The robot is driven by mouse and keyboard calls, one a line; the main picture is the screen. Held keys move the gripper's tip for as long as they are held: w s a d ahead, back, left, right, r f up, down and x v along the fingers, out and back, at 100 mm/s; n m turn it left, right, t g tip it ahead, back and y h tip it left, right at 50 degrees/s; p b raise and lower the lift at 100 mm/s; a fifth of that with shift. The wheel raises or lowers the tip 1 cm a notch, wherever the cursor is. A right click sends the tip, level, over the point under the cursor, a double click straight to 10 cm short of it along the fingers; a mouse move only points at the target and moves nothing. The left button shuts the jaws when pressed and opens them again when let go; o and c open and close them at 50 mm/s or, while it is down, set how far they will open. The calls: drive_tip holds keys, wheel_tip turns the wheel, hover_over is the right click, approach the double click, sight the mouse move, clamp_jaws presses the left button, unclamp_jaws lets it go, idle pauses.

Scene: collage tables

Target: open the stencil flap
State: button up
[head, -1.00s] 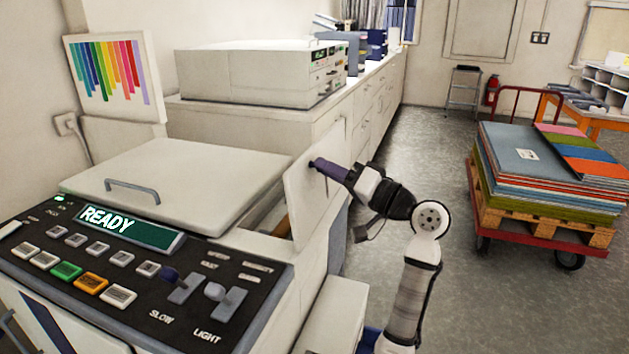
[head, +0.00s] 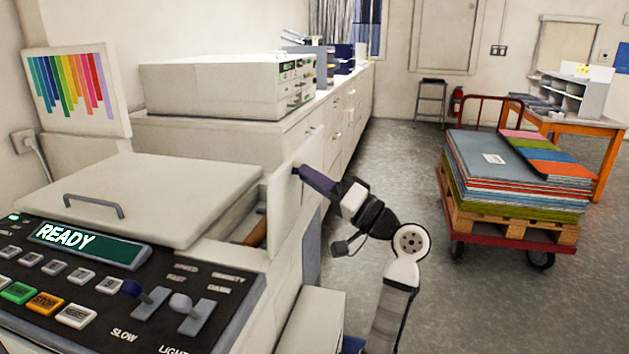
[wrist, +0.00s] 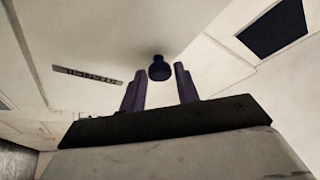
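The stencil flap (head: 284,196) is a white panel standing out from the right side of the cream duplicating machine (head: 165,190), partly open. A gap beside it shows an orange-brown part (head: 256,233) inside. My gripper (head: 299,171) reaches from the right, its purple fingertips at the flap's outer face. In the wrist view a dark round knob (wrist: 159,69) lies between and just beyond the tips of my gripper (wrist: 158,80). The fingers are apart, with space on both sides of the knob. In the head view the knob is hidden by the fingers.
The machine's control panel (head: 120,290) reads READY. A long counter (head: 345,120) with a pale device (head: 225,87) stands behind. A red trolley (head: 505,235) stacked with coloured boards is at right. Grey floor (head: 400,160) is clear between counter and trolley.

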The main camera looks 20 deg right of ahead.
drive_tip(key=o, duration=0.3)
drive_tip(key=shift+o, duration=0.2)
drive_tip(key=b+v, duration=0.3)
drive_tip(key=v, duration=1)
drive_tip(key=shift+s+d+f, duration=0.2)
drive_tip(key=shift+s+d, duration=0.05)
